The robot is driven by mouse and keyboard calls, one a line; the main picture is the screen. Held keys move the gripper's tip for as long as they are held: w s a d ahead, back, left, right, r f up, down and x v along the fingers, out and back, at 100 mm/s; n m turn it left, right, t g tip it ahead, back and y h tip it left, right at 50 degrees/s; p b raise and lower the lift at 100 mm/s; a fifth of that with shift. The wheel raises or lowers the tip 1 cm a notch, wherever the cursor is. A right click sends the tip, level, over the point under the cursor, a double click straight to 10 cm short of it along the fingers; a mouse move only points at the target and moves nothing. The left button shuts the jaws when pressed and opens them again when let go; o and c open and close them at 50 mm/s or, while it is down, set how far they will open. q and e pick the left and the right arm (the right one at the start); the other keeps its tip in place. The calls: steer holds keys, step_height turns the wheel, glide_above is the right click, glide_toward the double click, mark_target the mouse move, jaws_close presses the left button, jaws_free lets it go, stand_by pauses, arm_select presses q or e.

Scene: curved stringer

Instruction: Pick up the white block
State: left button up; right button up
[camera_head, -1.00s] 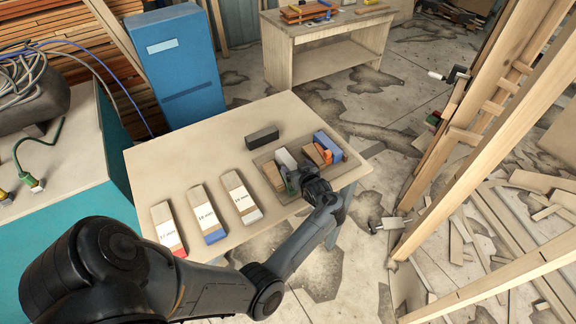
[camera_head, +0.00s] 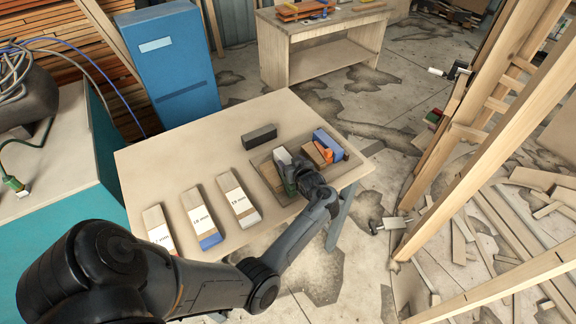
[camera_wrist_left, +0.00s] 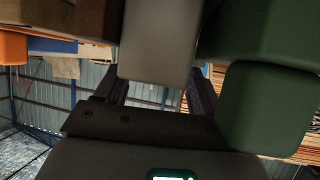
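The white block (camera_head: 282,155) stands in a dark tray (camera_head: 352,166) on the table, partly covered by my left gripper (camera_head: 293,178) in the head view. In the left wrist view the block (camera_wrist_left: 158,45) looks pale grey and hangs into the picture between my two dark fingers (camera_wrist_left: 155,92). One finger lies along each side of it. Whether they press on the block or leave a gap, I cannot tell. A green block (camera_wrist_left: 265,110) is close on the right in the wrist view. My right gripper is not in view.
Brown, orange and blue pieces (camera_head: 327,141) fill the tray beside the gripper. A dark block (camera_head: 259,136) lies behind the tray. Three labelled blocks (camera_head: 240,200) lie in a row on the left part of the table (camera_head: 190,155). Wooden beams (camera_head: 490,130) rise at the right.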

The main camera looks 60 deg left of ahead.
arm_select(q)
steer(key=c, duration=0.9)
steer(key=shift+r, duration=0.1)
